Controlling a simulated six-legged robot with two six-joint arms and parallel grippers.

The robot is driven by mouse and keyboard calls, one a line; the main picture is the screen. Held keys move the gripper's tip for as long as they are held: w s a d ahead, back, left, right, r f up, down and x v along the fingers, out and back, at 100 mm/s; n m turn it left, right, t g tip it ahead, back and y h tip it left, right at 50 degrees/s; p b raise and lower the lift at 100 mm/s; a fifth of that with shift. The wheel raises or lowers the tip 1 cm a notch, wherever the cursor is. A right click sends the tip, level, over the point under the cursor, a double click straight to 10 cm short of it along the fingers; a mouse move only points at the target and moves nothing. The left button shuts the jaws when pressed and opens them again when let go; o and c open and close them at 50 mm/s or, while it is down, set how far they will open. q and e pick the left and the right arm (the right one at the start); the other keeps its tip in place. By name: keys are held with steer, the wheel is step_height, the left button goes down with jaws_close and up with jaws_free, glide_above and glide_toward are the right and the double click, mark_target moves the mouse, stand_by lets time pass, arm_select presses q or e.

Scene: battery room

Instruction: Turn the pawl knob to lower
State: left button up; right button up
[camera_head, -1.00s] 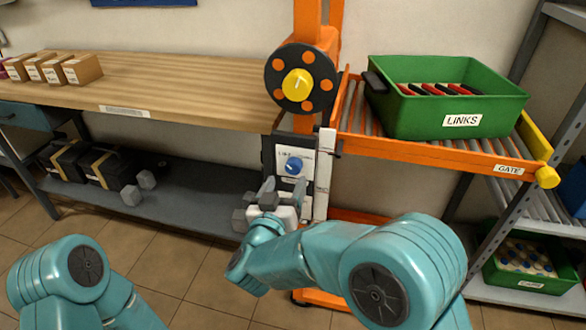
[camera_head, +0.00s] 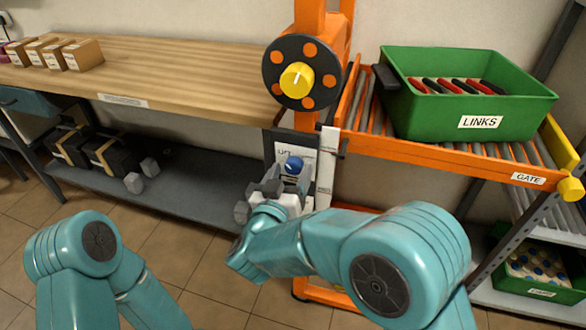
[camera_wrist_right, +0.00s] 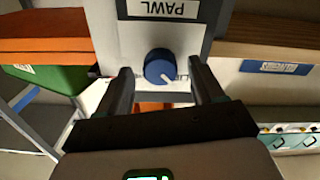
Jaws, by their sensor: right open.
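The blue pawl knob (camera_head: 293,165) sits on a pale panel (camera_head: 325,170) on the front of the orange lift frame. In the right wrist view the blue knob (camera_wrist_right: 159,66) stands below a "PAWL" label (camera_wrist_right: 171,8). My right gripper (camera_head: 280,182) is just in front of the knob, at its lower left in the head view. In the wrist view its two dark fingers (camera_wrist_right: 160,75) are apart, one on each side of the knob. I cannot tell whether they touch it. My left arm shows at lower left, but its gripper is out of view.
A black disc with orange spots and a yellow hub (camera_head: 297,80) is above the panel. A green LINKS crate (camera_head: 400,115) sits on the orange roller deck (camera_head: 440,160) at right. A wooden bench (camera_head: 190,85) and lower grey shelf (camera_head: 190,200) lie left.

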steer(key=shift+w+f, duration=0.1)
steer(key=shift+w, duration=0.1)
arm_select(q)
steer(key=shift+w+d, duration=0.15)
steer(key=shift+w, duration=0.1)
arm_select(e)
steer(key=c, duration=1.1)
arm_select(q)
steer(key=shift+s, duration=0.1)
arm_select(e)
steer(key=shift+o, duration=0.2)
